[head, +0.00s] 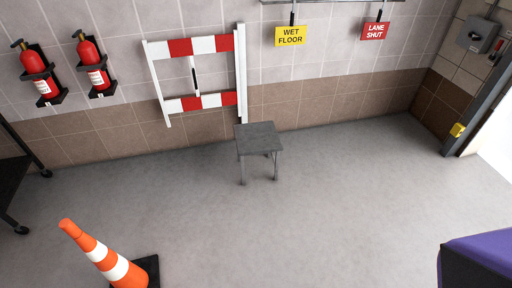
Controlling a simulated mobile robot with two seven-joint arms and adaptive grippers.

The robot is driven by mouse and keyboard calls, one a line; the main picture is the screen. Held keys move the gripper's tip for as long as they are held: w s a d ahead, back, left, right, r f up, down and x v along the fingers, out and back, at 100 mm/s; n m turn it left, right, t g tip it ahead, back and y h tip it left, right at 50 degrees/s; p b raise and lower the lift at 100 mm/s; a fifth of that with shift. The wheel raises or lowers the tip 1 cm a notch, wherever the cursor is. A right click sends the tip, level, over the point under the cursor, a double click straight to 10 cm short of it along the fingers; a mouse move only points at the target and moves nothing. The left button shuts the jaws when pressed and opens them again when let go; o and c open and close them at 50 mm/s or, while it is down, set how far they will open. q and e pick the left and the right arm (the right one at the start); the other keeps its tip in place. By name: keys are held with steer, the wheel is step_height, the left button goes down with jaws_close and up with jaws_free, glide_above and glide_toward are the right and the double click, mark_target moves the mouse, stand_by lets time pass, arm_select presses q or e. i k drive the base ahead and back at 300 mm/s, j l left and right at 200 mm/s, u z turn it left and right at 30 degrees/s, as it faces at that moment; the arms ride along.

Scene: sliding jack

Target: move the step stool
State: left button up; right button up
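The step stool (258,138) is small and grey with a flat square top and thin legs. It stands upright on the concrete floor near the back wall, just right of the picture's middle, in front of the lower right end of a red-and-white barrier. Neither of my grippers shows in the head view, and nothing touches the stool's top.
The red-and-white barrier (203,101) is at the tiled wall. An orange traffic cone (100,256) stands front left, a dark wheeled frame (22,165) at the left edge. A purple-topped object (484,253) fills the lower right corner. The floor between is clear.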

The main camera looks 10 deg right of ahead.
mark_target(262, 137)
steer(key=i+l+z, duration=0.1)
steer(key=i+z, duration=0.65)
steer(key=i+j+z, duration=0.2)
steer(key=i+z, duration=0.2)
steer(key=i, duration=0.15)
steer(key=i+j, duration=0.7)
steer(key=i, duration=0.05)
